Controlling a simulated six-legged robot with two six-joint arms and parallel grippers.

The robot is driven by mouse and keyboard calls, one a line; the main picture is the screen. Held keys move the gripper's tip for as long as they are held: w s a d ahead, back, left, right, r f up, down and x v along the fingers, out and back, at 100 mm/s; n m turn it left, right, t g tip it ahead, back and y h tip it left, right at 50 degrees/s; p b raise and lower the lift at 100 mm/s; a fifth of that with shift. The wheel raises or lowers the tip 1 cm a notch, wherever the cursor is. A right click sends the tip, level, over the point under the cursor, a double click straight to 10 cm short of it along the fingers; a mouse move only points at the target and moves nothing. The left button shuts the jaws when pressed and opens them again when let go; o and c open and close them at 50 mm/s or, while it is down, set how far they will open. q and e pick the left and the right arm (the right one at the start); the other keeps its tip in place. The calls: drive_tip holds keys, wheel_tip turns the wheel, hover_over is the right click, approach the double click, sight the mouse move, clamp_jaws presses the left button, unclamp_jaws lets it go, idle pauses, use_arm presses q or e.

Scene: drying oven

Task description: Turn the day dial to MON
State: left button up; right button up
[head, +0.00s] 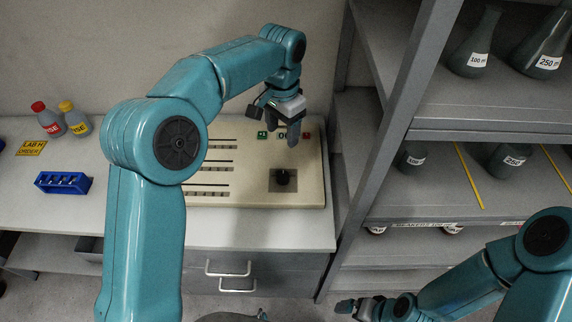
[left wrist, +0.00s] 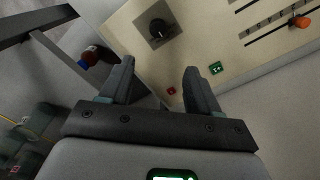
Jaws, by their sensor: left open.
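A black round dial (head: 283,177) sits on a dark square plate at the right of the beige panel (head: 312,192) on the bench. No day lettering on it can be read. My left gripper (head: 293,140) hangs above the panel's upper right part, farther back than the dial and apart from it. In the left wrist view the dial (left wrist: 158,28) shows beyond the two spread fingers (left wrist: 160,72), with nothing between them. My right gripper (head: 350,306) is low at the bottom of the head view, away from the panel; its jaws are too small to judge.
The panel has slots with sliders, a green button (left wrist: 215,68) and a red button (left wrist: 172,90). A grey shelf (head: 400,110) with flasks rises close to the panel's right. Bottles (head: 76,120) and a blue rack (head: 63,183) stand at the left of the bench.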

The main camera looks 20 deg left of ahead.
sight(283, 175)
use_arm(q)
drive_tip(key=f, duration=0.5)
drive_tip(key=f+p, duration=0.1)
drive_tip(key=f, duration=0.4)
drive_tip(key=s+f+p, duration=0.1)
drive_tip(key=f, duration=0.4)
drive_tip(key=shift+d+f, duration=0.1)
drive_tip(key=shift+f, duration=0.2)
drive_tip(key=shift+w+f, duration=0.2)
drive_tip(key=shift+s+r, duration=0.15)
drive_tip(key=shift+s, duration=0.2)
drive_tip(key=shift+c, duration=0.6)
drive_tip(key=c, duration=0.9)
